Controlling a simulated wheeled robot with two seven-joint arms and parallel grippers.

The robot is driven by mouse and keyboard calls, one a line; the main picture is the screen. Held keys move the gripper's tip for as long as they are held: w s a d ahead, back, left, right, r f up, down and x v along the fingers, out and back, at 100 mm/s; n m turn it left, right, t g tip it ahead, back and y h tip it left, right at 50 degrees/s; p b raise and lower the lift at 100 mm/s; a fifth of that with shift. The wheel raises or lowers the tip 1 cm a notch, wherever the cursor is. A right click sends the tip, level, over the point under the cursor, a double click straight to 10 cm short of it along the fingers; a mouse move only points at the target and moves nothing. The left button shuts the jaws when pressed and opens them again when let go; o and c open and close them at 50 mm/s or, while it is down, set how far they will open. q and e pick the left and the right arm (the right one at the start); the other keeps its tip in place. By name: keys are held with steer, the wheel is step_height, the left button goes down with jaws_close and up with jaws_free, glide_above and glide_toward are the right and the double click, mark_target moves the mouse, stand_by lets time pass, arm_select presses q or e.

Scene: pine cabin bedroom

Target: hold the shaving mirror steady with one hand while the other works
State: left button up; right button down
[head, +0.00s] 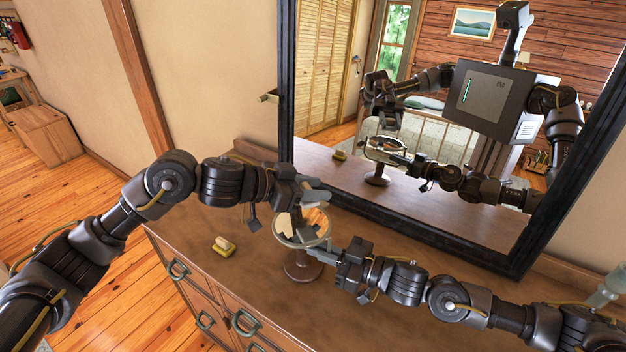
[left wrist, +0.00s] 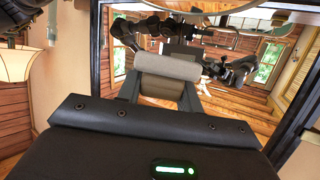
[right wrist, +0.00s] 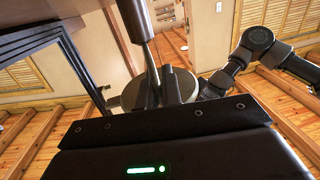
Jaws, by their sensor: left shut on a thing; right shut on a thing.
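The round shaving mirror (head: 289,241) stands upright on its brown pedestal on the dresser. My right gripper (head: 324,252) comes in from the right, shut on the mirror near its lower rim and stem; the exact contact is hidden. In the right wrist view the metal stem (right wrist: 147,55) runs to the jaws, with the grey mirror disc (right wrist: 128,97) beyond. My left gripper (head: 318,194) is above the mirror's upper edge, shut on a pale grey, roll-shaped pad (left wrist: 168,66). A curved rim crosses the top of the left wrist view. I cannot tell whether pad and glass touch.
A large dark-framed wall mirror (head: 285,85) stands behind, reflecting my arms and the room. A small yellow block (head: 223,250) with a beige top lies on the dresser (head: 190,218), left of the shaving mirror. The dresser top is clear in front.

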mark_target(302, 226)
arm_select(q)
steer(key=shift+f, duration=2)
steer(key=shift+s+a+f, duration=0.3)
steer(key=shift+f, duration=0.3)
steer(key=shift+s+a, duration=0.95)
steer(key=shift+s, duration=0.25)
steer(key=shift+w+d+r, duration=0.1)
steer(key=shift+w+d, duration=1.25)
steer(key=shift+w, duration=0.2)
steer(key=shift+a+r, duration=0.1)
steer(key=shift+r, duration=3.85)
steer(key=shift+f, duration=0.1)
